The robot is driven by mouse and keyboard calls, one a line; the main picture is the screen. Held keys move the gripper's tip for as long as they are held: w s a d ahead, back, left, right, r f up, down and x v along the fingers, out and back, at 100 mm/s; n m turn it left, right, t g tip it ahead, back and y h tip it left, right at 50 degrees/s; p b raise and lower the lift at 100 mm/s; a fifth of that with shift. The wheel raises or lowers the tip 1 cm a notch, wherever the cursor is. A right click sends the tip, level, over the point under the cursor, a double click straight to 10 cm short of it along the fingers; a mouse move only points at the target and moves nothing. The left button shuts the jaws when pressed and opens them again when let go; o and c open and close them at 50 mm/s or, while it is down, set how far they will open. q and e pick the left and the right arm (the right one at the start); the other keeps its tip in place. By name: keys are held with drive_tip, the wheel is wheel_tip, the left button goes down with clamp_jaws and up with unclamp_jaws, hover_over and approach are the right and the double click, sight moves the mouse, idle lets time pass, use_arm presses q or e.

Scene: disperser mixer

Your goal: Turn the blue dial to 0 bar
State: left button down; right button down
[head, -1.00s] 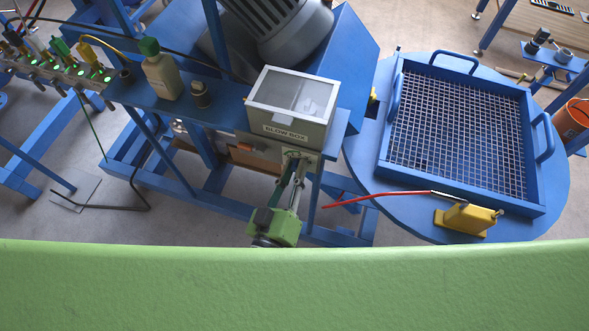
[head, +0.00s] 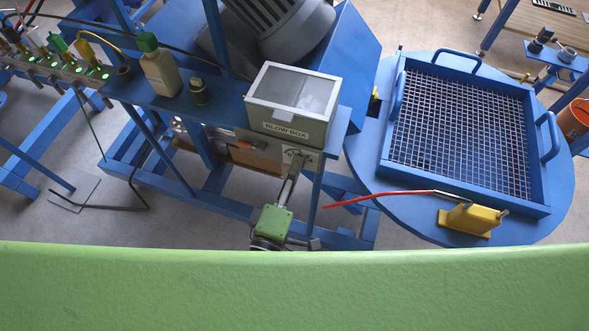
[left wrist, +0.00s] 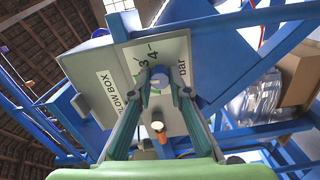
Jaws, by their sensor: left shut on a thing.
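The blue dial (left wrist: 158,77) sits on a pale scale plate (left wrist: 158,52) marked with numbers such as 3 and 4 and the word "bar", on the blow box's face. My left gripper (left wrist: 159,92) has its two fingers on either side of the dial and is shut on it. In the head view, my left gripper (head: 297,160) reaches up to the front of the blow box (head: 289,128), and the dial is hidden there. I cannot read the dial's pointer. My right gripper is not in view.
A bottle with a green cap (head: 160,72) and a small dark-topped jar (head: 199,92) stand on the blue shelf left of the box. A round blue table with a mesh tray (head: 545,203) and a yellow block (head: 470,219) lies to the right.

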use_arm(q)
drive_tip(key=shift+n, duration=0.6)
drive_tip(key=c, duration=1.9)
unclamp_jaws()
drive_tip(key=v, duration=1.2)
